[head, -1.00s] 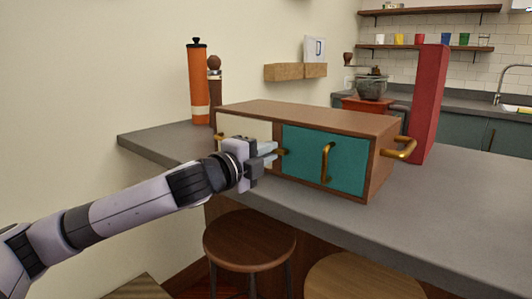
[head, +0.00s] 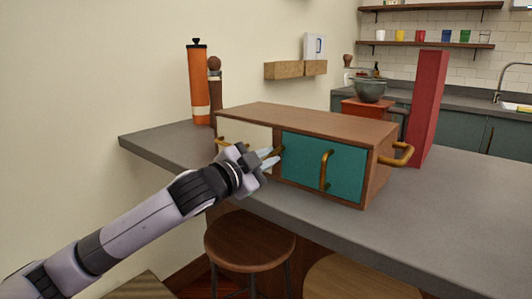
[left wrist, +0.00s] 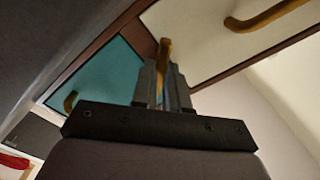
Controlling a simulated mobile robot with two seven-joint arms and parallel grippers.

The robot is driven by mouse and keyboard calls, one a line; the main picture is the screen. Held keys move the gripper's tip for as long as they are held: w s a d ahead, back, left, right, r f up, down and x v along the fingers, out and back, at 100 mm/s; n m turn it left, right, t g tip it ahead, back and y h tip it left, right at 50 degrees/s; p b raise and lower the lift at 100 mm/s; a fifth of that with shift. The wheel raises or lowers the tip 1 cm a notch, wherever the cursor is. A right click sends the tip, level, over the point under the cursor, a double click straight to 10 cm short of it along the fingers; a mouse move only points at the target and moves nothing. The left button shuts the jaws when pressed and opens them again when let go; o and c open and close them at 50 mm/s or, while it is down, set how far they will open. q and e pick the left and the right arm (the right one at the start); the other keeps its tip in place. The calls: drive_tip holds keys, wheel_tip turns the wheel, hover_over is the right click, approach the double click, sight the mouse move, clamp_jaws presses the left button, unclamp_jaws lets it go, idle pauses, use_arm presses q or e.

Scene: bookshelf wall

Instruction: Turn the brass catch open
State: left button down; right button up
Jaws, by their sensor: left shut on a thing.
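The wooden cabinet (head: 300,117) stands on the grey counter with a cream door on the left and a teal door (head: 310,168) on the right. The brass catch (head: 279,150) sits at the divider between the doors, partly hidden by my fingers. My left gripper (head: 270,158) reaches it from the front left, rolled to a slant. In the left wrist view the catch (left wrist: 165,48) stands between the two fingertips, and my left gripper (left wrist: 164,80) is shut on it. My right gripper is in neither view.
Brass handles are on the teal door (head: 325,170), the cream door and the cabinet's right side (head: 398,156). An orange cylinder (head: 198,85) stands behind left, a tall red block (head: 427,108) behind right. Stools (head: 250,241) stand below.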

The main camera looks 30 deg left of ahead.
use_arm(q)
drive_tip(key=n+p, duration=0.2)
drive_tip(key=n, duration=0.1)
drive_tip(key=shift+r+n+p, duration=0.1)
drive_tip(key=shift+n+p, duration=0.25)
drive_tip(key=shift+n, duration=0.05)
drive_tip(key=n+p, duration=0.3)
drive_tip(key=shift+n+p, duration=1)
drive_tip(key=shift+n, duration=0.2)
drive_tip(key=c, duration=1.1)
unclamp_jaws()
drive_tip(key=shift+c, duration=0.2)
drive_tip(key=shift+s, duration=0.1)
drive_tip(key=s, duration=0.7)
drive_tip(key=shift+a, duration=0.3)
